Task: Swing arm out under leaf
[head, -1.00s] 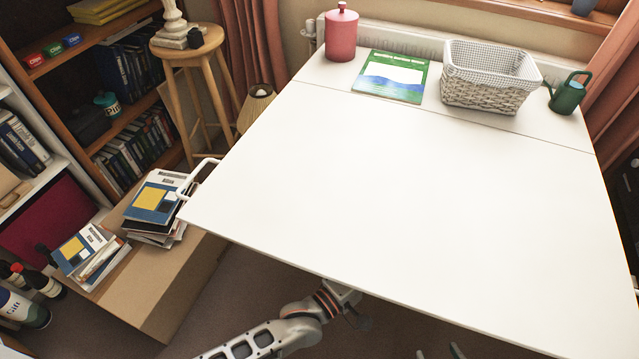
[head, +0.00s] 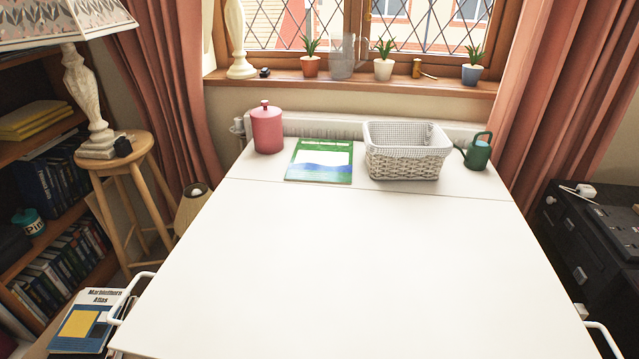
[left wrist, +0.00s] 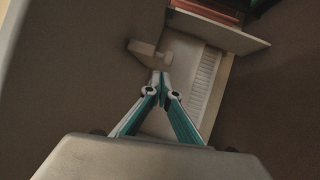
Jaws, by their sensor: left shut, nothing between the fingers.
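The white table leaf (head: 350,270) lies level in the head view, in line with the fixed top behind a thin seam. My left gripper (left wrist: 161,78) shows only in the left wrist view, with its teal-sided fingers together and empty. Just beyond the fingertips is a small pale peg-like part (left wrist: 152,50) beside a broad grey-brown surface (left wrist: 80,60). I cannot tell whether the fingers touch it, or whether it belongs to the support arm. The leaf hides its underside from the head view. My right gripper is not in view.
A pink canister (head: 267,128), a green-blue booklet (head: 320,160), a white basket (head: 405,155) and a green watering can (head: 477,152) stand on the fixed top. White rails stick out at the left (head: 125,297) and right (head: 605,338). The leaf's top is bare.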

